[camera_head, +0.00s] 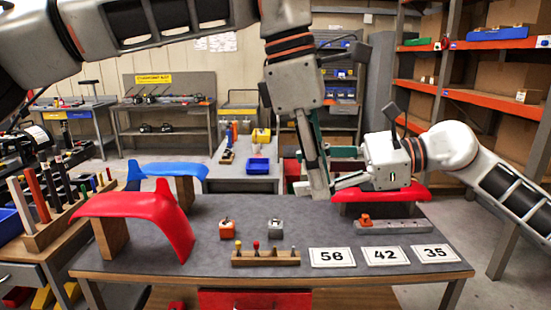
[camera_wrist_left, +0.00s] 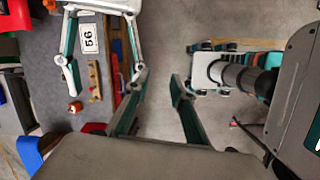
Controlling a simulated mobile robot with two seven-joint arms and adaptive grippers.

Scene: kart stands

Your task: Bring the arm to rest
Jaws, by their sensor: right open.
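The right gripper also shows at the upper left of the left wrist view (camera_wrist_left: 98,55).
A red curved panel (camera_head: 145,208) stands at the table's left, a second red panel (camera_head: 405,193) behind the right gripper. A wooden peg block (camera_head: 265,258), orange block (camera_head: 226,229) and number cards (camera_head: 332,257) lie near the front. Shelves (camera_head: 490,95) stand at right.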

